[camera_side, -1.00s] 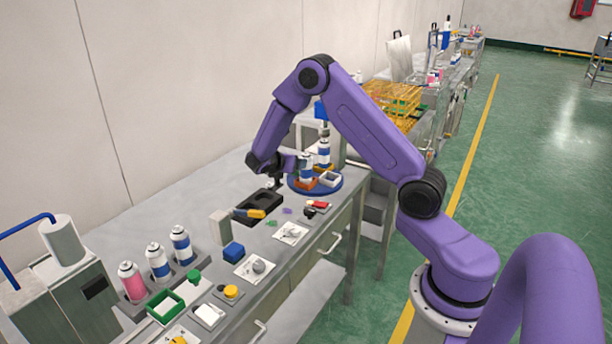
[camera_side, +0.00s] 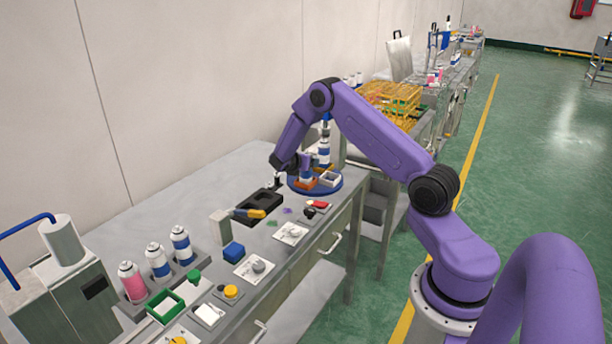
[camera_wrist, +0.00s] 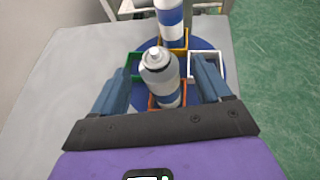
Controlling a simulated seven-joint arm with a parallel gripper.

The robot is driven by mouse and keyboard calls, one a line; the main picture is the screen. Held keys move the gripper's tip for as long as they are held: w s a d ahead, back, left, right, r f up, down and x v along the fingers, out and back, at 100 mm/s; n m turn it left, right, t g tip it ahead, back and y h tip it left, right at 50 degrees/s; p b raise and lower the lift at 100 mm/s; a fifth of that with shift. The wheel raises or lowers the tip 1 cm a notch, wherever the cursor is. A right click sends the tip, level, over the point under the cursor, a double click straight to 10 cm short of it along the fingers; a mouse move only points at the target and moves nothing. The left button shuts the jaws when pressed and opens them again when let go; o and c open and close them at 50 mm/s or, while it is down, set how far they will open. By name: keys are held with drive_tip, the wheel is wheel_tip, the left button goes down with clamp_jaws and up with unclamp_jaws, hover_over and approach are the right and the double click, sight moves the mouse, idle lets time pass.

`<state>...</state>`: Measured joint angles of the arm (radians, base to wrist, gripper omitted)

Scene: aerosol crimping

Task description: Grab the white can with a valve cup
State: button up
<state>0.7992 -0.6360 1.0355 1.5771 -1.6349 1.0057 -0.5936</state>
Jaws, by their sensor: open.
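A white can with a blue band and a rounded silvery top (camera_wrist: 159,72) stands upright in an orange square holder (camera_wrist: 178,100) in the wrist view. A small pale piece sits on its top; I cannot tell its exact form. My gripper (camera_wrist: 162,76) is open, with one blue finger on each side of this can. A gap shows on both sides, and neither finger clearly touches it. In the side view my gripper (camera_side: 293,168) is at the round blue plate (camera_side: 333,187), and the can (camera_side: 307,176) is partly hidden by it.
A second white-and-blue can (camera_wrist: 171,22) stands behind in a yellow holder (camera_wrist: 182,46). A green holder (camera_wrist: 133,66) is left and a white holder (camera_wrist: 211,66) right. Several cans, including a pink one (camera_side: 133,285), stand in a rack at the front left.

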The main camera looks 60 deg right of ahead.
drive_tip(key=shift+x, duration=2.25)
drive_tip(key=c, duration=1.2)
drive_tip(key=shift+o, duration=0.2)
drive_tip(key=shift+r, duration=0.15)
